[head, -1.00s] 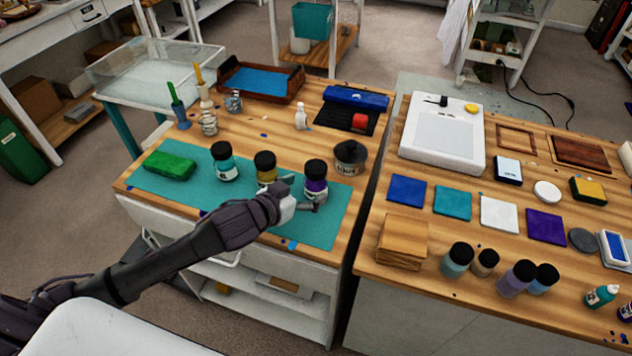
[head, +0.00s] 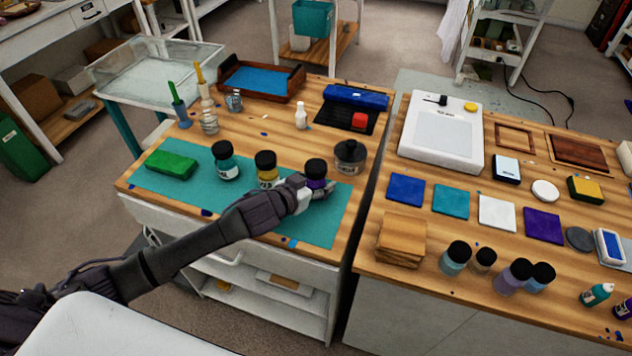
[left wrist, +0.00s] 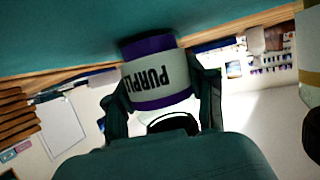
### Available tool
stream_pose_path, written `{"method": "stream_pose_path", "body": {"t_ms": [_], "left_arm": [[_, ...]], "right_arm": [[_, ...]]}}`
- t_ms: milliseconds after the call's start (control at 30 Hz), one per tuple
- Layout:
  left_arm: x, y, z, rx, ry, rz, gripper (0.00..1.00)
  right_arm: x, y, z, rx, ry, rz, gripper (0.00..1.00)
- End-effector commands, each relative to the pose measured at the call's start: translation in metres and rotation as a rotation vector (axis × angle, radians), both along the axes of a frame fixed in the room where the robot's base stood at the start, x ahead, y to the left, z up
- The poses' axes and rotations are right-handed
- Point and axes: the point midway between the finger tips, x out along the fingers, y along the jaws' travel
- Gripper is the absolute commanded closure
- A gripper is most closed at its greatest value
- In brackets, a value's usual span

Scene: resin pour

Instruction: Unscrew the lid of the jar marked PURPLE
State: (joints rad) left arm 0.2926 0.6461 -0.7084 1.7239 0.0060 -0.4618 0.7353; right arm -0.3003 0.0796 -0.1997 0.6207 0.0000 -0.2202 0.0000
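The jar marked PURPLE (head: 316,183) stands upright on the teal mat (head: 318,232), with its black lid (head: 315,165) on. In the left wrist view the jar (left wrist: 158,80) appears upside down, with a white PURPLE label between purple bands, and its dark lid (left wrist: 174,124) towards my palm. My left gripper (head: 318,190) is at the jar's front. In the left wrist view its two fingers lie on either side of the jar, close to its walls. Whether both fingers press on it is unclear. My right gripper is in no view.
A dark round container (head: 349,157) stands close behind right. A green block (head: 170,164) lies at the mat's left end. The mat's front is clear.

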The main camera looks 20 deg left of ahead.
Motion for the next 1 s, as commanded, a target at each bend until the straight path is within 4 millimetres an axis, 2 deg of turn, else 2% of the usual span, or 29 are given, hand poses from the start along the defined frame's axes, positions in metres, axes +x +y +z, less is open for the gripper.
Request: {"method": "stream_pose_path", "body": {"t_ms": [33,133,500,633,767,1000], "left_arm": [[0.0,0.0,0.0,0.0,0.0,0.0,0.65],[0.0,0.0,0.0,0.0,0.0,0.0,0.81],[0.0,0.0,0.006,0.0,-0.001,0.001,0.82],[0.0,0.001,0.02,0.001,-0.003,-0.001,0.82],[0.001,0.0,0.045,0.001,-0.007,-0.001,0.82],[-0.045,-0.038,0.074,-0.007,-0.002,-0.004,0.82]], "right_arm": [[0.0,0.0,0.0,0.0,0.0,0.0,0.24],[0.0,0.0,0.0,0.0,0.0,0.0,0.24],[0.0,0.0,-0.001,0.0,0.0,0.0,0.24],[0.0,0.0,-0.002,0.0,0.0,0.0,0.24],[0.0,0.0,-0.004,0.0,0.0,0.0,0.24],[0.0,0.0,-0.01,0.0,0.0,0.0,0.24]]}}
